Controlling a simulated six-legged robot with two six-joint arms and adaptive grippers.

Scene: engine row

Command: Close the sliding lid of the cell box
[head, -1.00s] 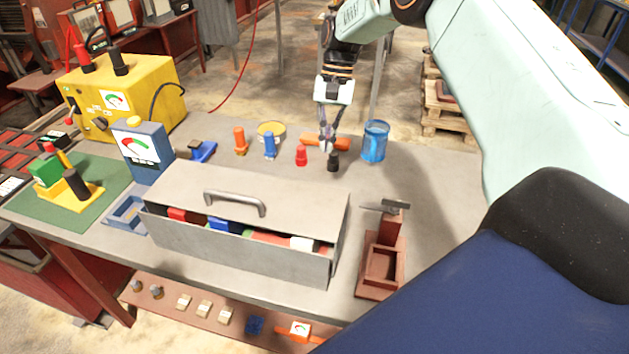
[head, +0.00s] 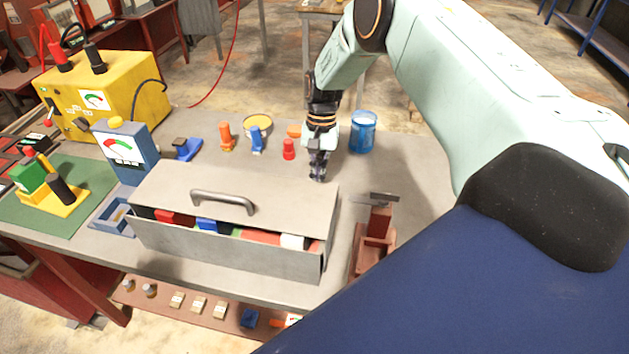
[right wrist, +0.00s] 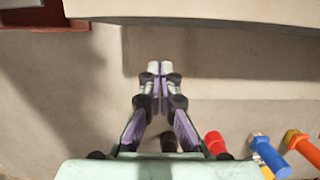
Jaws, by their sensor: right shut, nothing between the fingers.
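The grey cell box (head: 225,254) stands on the bench in the head view. Its flat grey sliding lid (head: 285,190), with a bar handle (head: 222,197), covers the back part of the top. A gap along the front shows red, blue, green and white cells (head: 205,224). My right gripper (head: 318,178) is just behind the lid's far edge, near its right end, pointing down. In the right wrist view the gripper (right wrist: 153,66) is shut and empty, with the box's edge (right wrist: 200,12) ahead of its fingertips and apart from them. My left gripper is not in view.
Behind the box stand a red peg (head: 289,149), a blue peg (head: 257,140), an orange peg (head: 226,136), a yellow-topped tin (head: 257,122) and a blue cup (head: 363,132). A brown stand (head: 374,240) is right of the box. A blue meter (head: 122,150) stands left.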

